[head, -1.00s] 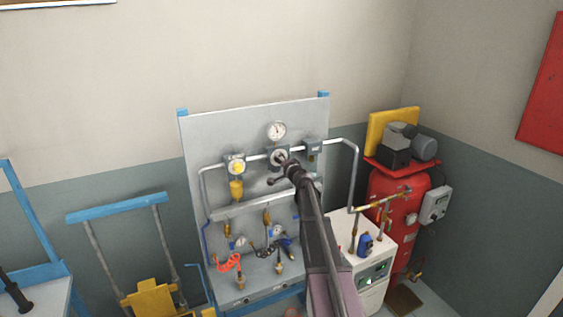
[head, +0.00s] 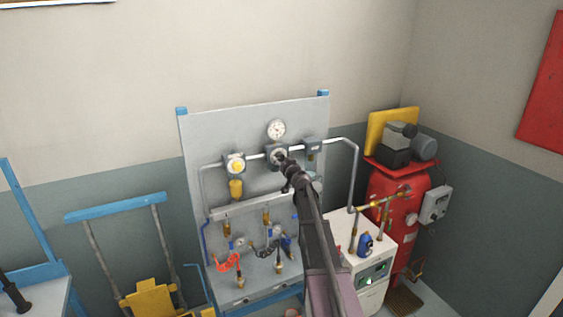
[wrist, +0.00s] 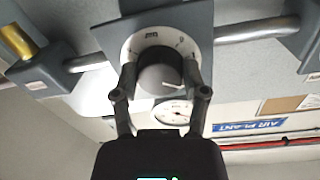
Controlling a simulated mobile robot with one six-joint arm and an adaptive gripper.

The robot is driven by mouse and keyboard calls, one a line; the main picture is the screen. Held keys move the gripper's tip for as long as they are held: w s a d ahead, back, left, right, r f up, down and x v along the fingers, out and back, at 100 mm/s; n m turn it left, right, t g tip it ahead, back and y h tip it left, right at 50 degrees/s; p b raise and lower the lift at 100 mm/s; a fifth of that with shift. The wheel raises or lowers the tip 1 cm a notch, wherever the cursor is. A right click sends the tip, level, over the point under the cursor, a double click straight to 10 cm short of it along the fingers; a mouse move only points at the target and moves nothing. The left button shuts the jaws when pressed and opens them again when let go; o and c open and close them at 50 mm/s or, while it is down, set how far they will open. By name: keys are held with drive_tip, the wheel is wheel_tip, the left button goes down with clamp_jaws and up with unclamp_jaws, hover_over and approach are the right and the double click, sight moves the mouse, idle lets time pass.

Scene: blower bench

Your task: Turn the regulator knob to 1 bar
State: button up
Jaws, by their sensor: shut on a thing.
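The regulator knob (wrist: 160,78) is a dark round knob with a light pointer mark, set on a white dial ring (wrist: 136,48) in the wrist view. The pointer faces lower right in that view, and the ring's figures are only partly readable. My gripper (wrist: 160,84) has one finger on each side of the knob and is shut on it. In the head view my gripper (head: 282,160) reaches the regulator (head: 270,151) at the middle of the pipe and hides most of the knob. The pressure gauge (head: 276,130) above has a white face; its reading is too small to tell.
A grey panel (head: 215,125) carries the pipe (head: 214,167), a unit with a yellow face (head: 235,165) on the left and a grey box (head: 312,146) on the right. Hoses and fittings hang below. A red tank (head: 385,190) and white cabinet (head: 372,250) stand to the right.

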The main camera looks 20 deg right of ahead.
drive_tip(key=n, duration=0.4)
drive_tip(key=shift+w+d, duration=0.1)
idle(0.3)
drive_tip(key=o, duration=1.1)
drive_tip(key=shift+o, duration=0.2)
drive_tip(key=s, duration=1.2)
